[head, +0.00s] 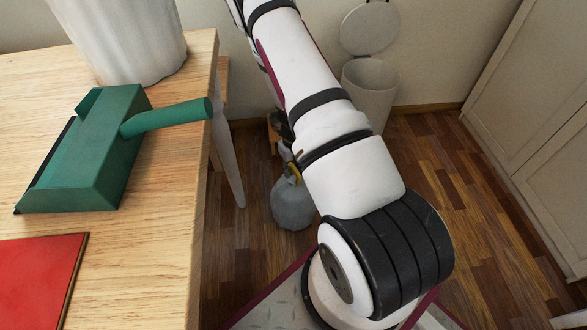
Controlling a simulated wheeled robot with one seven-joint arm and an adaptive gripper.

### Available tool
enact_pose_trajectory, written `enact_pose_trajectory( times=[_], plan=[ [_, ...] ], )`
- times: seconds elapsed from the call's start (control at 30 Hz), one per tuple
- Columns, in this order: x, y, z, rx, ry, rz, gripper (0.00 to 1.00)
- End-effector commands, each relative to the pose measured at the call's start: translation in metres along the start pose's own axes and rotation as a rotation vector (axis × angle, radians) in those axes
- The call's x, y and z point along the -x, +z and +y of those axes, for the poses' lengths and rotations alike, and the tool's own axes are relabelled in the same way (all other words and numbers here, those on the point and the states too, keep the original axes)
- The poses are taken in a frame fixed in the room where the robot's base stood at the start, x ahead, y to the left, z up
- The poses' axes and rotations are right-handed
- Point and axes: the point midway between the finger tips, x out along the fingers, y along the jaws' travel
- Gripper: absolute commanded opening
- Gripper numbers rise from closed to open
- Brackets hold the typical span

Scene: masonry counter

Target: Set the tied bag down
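The tied bag (292,206) is a grey, rounded sack with a yellow tie at its neck. It is upright in the middle of the head view, beside the table leg and left of my arm. My arm hides part of its right side and the area just above its neck. I cannot tell whether the bag touches the floor or hangs just above it. My gripper is mostly hidden behind my arm; a dark part that may belong to it (284,128) shows above the bag. Its fingertips and their hold on the bag cannot be made out.
A wooden table (150,250) fills the left, bearing a green dustpan-like tool (90,155), a red book or board (40,280) and a white container (122,40). A pale bin (371,88) with its lid raised stands by the back wall. Cabinets (530,120) line the right; wooden floor (440,170) between is clear.

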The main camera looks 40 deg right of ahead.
Motion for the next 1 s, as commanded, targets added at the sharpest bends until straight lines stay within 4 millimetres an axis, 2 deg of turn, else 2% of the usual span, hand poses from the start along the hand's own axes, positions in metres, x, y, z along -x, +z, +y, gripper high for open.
enact_pose_trajectory(
  times=[0.17,0.27,0.37,0.7,0.83,1.0],
  plan=[
    [0.001,0.0,0.0,0.0,0.0,0.0,0.32],
    [0.008,0.0,0.0,0.001,-0.001,-0.001,0.32],
    [0.023,0.001,0.0,0.002,-0.002,-0.002,0.32],
    [0.093,0.001,0.0,0.001,-0.001,-0.002,0.32],
    [0.11,0.0,0.0,0.002,-0.001,-0.001,0.32],
    [0.121,0.0,0.0,0.0,0.0,0.0,0.32]
  ],
)
